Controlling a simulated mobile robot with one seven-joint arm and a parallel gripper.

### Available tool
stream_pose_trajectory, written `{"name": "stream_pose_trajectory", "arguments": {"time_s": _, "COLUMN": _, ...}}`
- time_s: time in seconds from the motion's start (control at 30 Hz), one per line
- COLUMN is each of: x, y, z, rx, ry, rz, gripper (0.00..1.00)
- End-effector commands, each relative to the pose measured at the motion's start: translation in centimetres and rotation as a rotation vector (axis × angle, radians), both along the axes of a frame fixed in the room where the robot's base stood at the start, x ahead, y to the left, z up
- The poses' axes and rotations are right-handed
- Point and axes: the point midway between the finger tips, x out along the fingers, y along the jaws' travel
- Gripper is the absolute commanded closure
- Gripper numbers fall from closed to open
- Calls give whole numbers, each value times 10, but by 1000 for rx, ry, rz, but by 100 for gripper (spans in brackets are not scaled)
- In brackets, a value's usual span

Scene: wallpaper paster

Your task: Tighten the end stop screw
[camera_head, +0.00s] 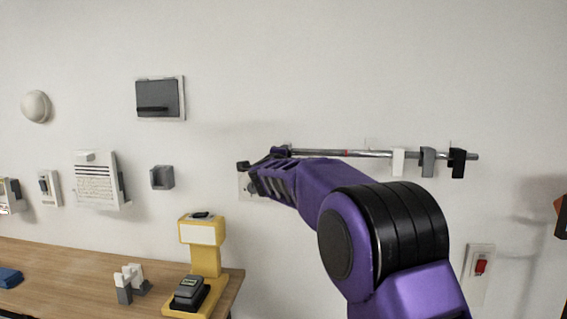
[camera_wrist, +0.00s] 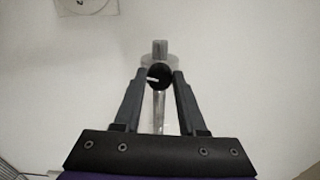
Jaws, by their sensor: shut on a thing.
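The end stop screw, a round black knob (camera_wrist: 159,77) with a white mark, shows in the wrist view between my fingertips. My gripper (camera_wrist: 160,83) is shut on this knob, with one finger on each side. Behind the knob is a pale round piece and a grey rod end. A metal rail (camera_head: 340,153) runs along the wall in the head view, and my gripper (camera_head: 262,165) is at its left end. My purple arm hides part of the left end there, and the knob cannot be made out clearly.
A white clip (camera_head: 398,162), a grey clip (camera_head: 428,161) and a black clip (camera_head: 457,163) hang at the rail's right end. A wooden table (camera_head: 70,262) with a yellow stand (camera_head: 205,260) is at lower left. A red switch (camera_head: 481,266) is at right.

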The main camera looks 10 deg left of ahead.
Motion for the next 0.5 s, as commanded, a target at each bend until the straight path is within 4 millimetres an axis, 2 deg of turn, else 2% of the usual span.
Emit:
{"name": "stream_pose_trajectory", "arguments": {"time_s": 0.2, "x": 0, "y": -1, "z": 0, "rx": 148, "ry": -7, "rz": -1, "gripper": 100}}
{"name": "stream_pose_trajectory", "arguments": {"time_s": 0.5, "x": 0, "y": 0, "z": 0, "rx": 257, "ry": -10, "rz": 0, "gripper": 100}}
